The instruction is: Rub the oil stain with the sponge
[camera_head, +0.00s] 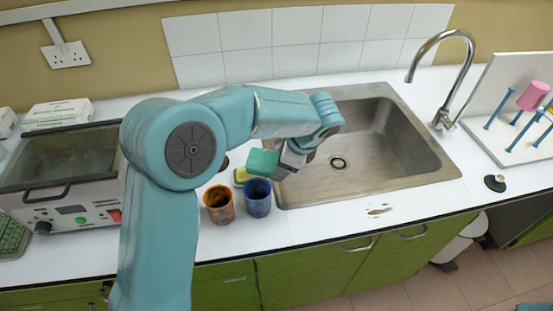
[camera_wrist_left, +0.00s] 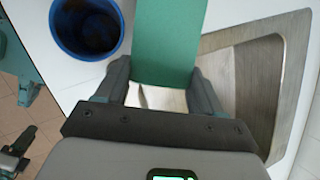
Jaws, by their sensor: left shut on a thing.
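My left gripper (camera_head: 287,163) is shut on a green sponge (camera_head: 262,162) and holds it above the counter, left of the sink. In the left wrist view, the sponge (camera_wrist_left: 168,45) sits between the two fingers of the left gripper (camera_wrist_left: 165,85). A brown oil stain (camera_head: 380,210) lies on the white counter in front of the sink, to the right of the gripper and apart from the sponge.
An orange cup (camera_head: 219,205) and a blue cup (camera_head: 257,199) stand near the counter's front edge. A yellow item (camera_head: 242,177) lies behind them. The sink (camera_head: 425,150) is empty. A black stopper (camera_head: 495,183) and a peg rack (camera_head: 515,150) are at the right.

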